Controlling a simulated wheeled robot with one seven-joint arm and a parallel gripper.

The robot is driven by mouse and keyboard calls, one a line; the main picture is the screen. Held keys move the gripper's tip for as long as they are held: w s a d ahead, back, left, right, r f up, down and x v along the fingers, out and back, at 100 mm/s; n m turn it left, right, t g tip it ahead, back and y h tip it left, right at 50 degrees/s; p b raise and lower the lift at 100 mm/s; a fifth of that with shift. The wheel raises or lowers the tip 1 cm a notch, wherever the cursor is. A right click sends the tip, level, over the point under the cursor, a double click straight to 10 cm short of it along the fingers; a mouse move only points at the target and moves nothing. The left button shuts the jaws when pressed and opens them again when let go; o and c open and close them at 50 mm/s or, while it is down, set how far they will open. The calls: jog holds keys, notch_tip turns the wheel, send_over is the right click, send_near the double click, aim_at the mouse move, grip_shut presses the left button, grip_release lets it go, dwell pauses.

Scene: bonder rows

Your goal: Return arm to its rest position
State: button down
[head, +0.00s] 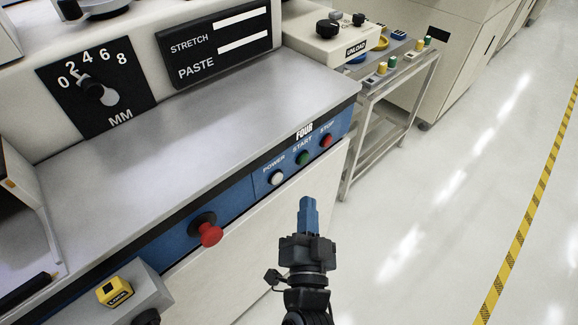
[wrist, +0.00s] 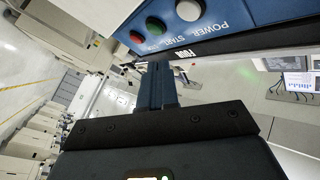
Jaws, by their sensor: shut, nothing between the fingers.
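My gripper (head: 307,204) is in the lower middle of the head view, in front of the machine's blue panel and apart from it. Its blue fingers are together with nothing between them. In the wrist view my gripper (wrist: 157,70) points toward the panel with the white power button (wrist: 188,10), green start button (wrist: 155,26) and red stop button (wrist: 137,37). The same panel (head: 262,181) shows in the head view, labelled FOUR.
A red emergency knob (head: 210,234) sticks out of the front panel. A yellow load switch (head: 115,291) is at the lower left. A small cart (head: 372,95) stands beyond the machine. Free floor (head: 440,200) lies right, up to a yellow-black line (head: 533,200).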

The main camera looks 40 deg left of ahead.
jog(key=s+d+t+h+p, duration=0.1)
jog(key=s+d+h, duration=0.3)
jog(key=d, duration=1)
jog(key=s+d+h+p, duration=0.2)
jog(key=s+d, duration=0.3)
jog(key=d, duration=0.8)
jog(key=s+d+r+g+h+p, duration=0.1)
jog(key=s+d+r+h, duration=0.5)
jog(key=s+d+r, duration=0.8)
jog(key=s+r+p, duration=0.1)
jog(key=s+r, duration=0.1)
jog(key=s, duration=0.2)
jog(key=shift+m+h, duration=0.3)
